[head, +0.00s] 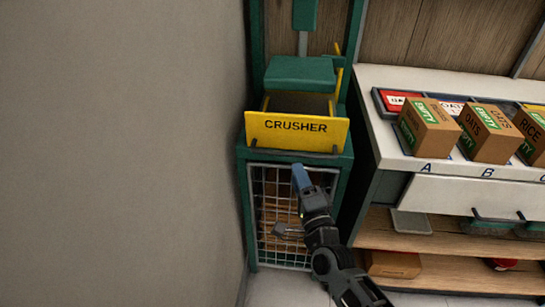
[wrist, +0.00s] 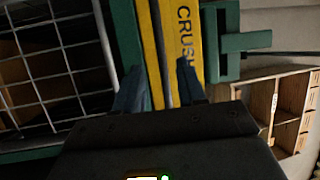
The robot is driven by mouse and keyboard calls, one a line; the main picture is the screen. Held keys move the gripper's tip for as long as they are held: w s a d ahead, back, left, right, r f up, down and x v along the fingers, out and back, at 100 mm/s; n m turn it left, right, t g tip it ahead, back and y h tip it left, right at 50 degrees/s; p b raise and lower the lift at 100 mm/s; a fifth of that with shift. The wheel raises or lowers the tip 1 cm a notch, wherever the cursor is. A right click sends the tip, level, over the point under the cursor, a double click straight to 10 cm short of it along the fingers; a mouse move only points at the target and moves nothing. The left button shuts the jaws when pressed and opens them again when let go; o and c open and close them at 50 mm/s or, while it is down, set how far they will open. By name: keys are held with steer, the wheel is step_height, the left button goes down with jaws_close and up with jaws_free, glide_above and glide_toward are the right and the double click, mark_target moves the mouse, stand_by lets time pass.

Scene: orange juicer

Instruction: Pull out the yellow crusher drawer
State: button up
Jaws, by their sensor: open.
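The yellow crusher drawer (head: 297,131) has a front panel marked CRUSHER and sits in a green cabinet on the left. Its open top and yellow sides show behind the panel, under a green block (head: 300,73). My gripper (head: 300,176) is in front of the cabinet, just below the drawer's lower edge in the head view. In the wrist view, the open gripper (wrist: 160,90) has its two fingers apart, with the yellow panel (wrist: 186,45) beyond and between them. Nothing appears held. I cannot tell whether the fingers touch the panel.
A wire mesh door (head: 275,195) fills the cabinet front below the drawer. A plain wall (head: 120,150) stands close on the left. On the right, a white counter (head: 400,80) carries several cardboard boxes, with a white drawer (head: 480,198) below.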

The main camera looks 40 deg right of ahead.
mark_target(289, 154)
steer(key=p+x, duration=0.1)
steer(key=x, duration=0.7)
steer(key=shift+w+r, duration=0.1)
steer(key=shift+w, duration=0.05)
jaws_close()
stand_by(0.5)
